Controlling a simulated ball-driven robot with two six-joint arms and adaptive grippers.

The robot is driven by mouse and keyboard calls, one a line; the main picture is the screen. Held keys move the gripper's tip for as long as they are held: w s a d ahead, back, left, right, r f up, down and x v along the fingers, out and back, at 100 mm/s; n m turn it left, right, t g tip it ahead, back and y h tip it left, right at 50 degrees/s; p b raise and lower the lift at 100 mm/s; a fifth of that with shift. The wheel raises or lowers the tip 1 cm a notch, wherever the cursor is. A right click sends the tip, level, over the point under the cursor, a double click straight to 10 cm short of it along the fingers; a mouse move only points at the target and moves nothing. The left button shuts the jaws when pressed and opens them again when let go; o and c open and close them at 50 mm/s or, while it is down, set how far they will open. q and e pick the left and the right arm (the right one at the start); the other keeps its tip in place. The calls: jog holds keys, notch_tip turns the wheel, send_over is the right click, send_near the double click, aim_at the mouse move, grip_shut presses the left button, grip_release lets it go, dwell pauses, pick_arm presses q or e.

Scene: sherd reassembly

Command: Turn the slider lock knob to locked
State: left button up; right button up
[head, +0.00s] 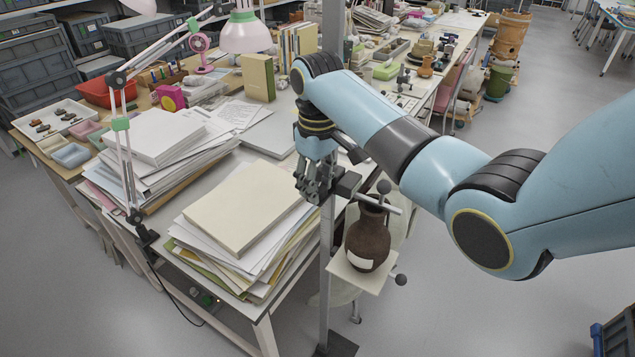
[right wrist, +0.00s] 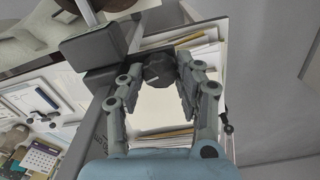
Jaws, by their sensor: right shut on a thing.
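The slider lock knob (right wrist: 159,71) is a dark, faceted knob with a thin pale line on its face, seen in the right wrist view. My right gripper (right wrist: 160,82) has its fingers on both sides of it and is shut on it. In the head view my right gripper (head: 314,192) points down beside the upright metal post (head: 326,250), and its fingers hide the knob. The dark slider block (head: 347,184) sits on the post just right of the fingers. I cannot tell from the line whether the knob is locked. My left gripper is not in view.
A brown jug (head: 368,242) stands on a small pale plate (head: 350,276) just right of the post, close under my wrist. Stacked papers (head: 240,210) lie on the table left of the gripper. Open floor lies right.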

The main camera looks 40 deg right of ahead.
jog(key=shift+m, duration=1.2)
jog(key=o, duration=1.1)
jog(key=shift+o, duration=0.2)
jog(key=shift+d+r, duration=0.1)
jog(key=shift+r, duration=0.05)
notch_tip(320, 180, up, 8)
jog(key=shift+f, duration=0.1)
